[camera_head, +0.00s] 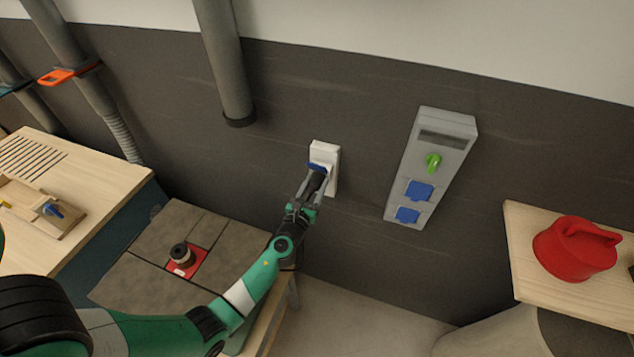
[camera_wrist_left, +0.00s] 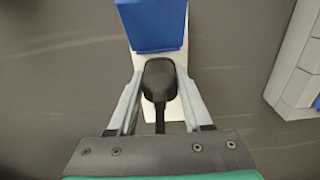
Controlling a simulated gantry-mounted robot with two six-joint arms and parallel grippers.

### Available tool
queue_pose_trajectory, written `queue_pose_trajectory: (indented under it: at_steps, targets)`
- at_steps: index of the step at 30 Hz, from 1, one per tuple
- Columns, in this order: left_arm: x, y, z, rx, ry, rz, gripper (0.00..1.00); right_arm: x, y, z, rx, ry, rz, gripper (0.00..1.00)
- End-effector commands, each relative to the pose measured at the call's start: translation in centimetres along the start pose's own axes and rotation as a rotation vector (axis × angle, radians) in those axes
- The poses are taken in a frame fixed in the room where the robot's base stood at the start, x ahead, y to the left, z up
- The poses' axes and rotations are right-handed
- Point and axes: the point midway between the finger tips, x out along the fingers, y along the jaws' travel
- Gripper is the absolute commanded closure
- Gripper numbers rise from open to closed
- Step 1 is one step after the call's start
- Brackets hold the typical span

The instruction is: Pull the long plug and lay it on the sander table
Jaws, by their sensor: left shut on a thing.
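A black plug (camera_wrist_left: 160,78) with a dark cord running down from it sits at a white wall socket box (camera_head: 325,150) with a raised blue flap (camera_wrist_left: 153,25). My left gripper (camera_head: 318,181) is shut on the plug, one finger on each side of it. The plug's front end is hidden, so I cannot tell how deep it sits in the socket. The sander table (camera_head: 140,258) is the brown-grey top at lower left, with a red plate (camera_head: 198,262) and a dark spindle (camera_head: 180,252) on it. My right gripper is not in view.
A grey panel (camera_head: 405,180) with a green knob and blue covers is on the wall to the right. A red can (camera_head: 575,248) stands on a wooden top farther right. A wooden bench (camera_head: 100,180) adjoins the sander table. Much of the sander top is bare.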

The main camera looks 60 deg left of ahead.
Motion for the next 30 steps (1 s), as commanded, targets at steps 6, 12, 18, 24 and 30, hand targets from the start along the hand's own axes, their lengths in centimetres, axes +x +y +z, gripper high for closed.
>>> queue_pose_trajectory:
  at_steps: [6,12,18,24,30]
  targets:
    - [0.0,0.0,0.0,0.000,0.000,0.000,1.00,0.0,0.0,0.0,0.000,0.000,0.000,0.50]
    - [-0.1,0.0,0.0,0.000,0.000,0.000,1.00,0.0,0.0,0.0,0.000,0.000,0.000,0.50]
    - [-0.8,0.0,0.1,-0.001,-0.001,-0.001,1.00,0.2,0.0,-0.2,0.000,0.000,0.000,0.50]
    - [-1.6,-0.1,0.1,-0.001,-0.001,-0.002,1.00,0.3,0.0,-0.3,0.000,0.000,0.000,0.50]
    - [-2.4,0.0,0.0,0.000,0.000,-0.001,1.00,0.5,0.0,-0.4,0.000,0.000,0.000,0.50]
